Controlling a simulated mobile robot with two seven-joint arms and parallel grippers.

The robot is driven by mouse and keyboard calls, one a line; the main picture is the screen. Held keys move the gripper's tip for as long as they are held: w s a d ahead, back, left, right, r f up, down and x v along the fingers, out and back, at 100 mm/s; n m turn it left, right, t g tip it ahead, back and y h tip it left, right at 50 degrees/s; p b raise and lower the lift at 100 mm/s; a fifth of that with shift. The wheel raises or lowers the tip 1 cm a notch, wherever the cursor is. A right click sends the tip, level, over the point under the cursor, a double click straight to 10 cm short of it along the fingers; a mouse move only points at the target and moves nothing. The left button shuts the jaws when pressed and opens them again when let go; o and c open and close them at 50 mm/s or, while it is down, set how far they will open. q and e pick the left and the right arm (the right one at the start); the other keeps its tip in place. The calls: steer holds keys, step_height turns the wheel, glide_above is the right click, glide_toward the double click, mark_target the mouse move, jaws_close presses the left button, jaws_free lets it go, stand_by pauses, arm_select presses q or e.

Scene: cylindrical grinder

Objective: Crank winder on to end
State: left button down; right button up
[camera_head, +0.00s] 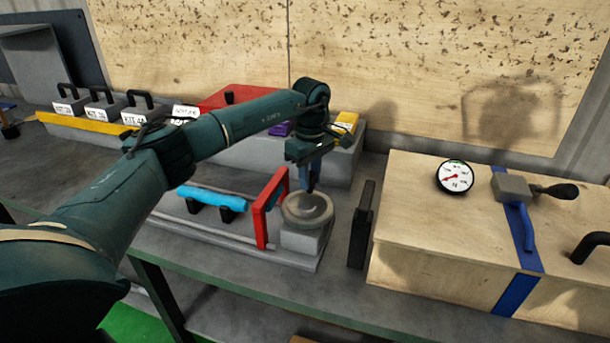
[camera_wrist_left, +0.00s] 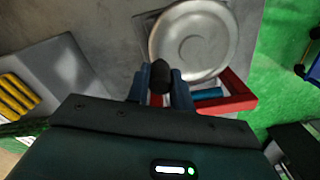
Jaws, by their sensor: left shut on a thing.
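The winder is a round grey metal wheel (camera_head: 304,211) on a grey block at the right end of a low fixture on the bench. It also shows in the left wrist view (camera_wrist_left: 196,42). Its black knob (camera_wrist_left: 161,74) stands near the wheel's rim. My left gripper (camera_head: 312,187) reaches down from above at the wheel's far side. In the left wrist view, its blue fingers (camera_wrist_left: 161,86) are shut around the knob. The lower part of the knob is hidden by the fingers. My right gripper is in neither view.
A red frame (camera_head: 264,212) stands close left of the wheel, with a blue cylinder (camera_head: 212,198) beyond it. A dark upright plate (camera_head: 361,228) and a wooden box (camera_head: 450,240) with a dial gauge (camera_head: 455,177) stand to the right. Labelled kit blocks (camera_head: 103,108) line the back left.

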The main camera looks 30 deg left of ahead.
arm_select(q)
steer(key=shift+w+d+m, duration=0.15)
steer(key=shift+d+m, duration=0.25)
steer(key=shift+m, duration=0.5)
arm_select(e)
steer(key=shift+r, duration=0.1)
arm_select(q)
steer(key=c, duration=1.2)
jaws_free()
steer(key=shift+c, duration=0.2)
step_height(320, 180, up, 13)
steer(key=b, duration=0.1)
steer(key=shift+r, duration=0.15)
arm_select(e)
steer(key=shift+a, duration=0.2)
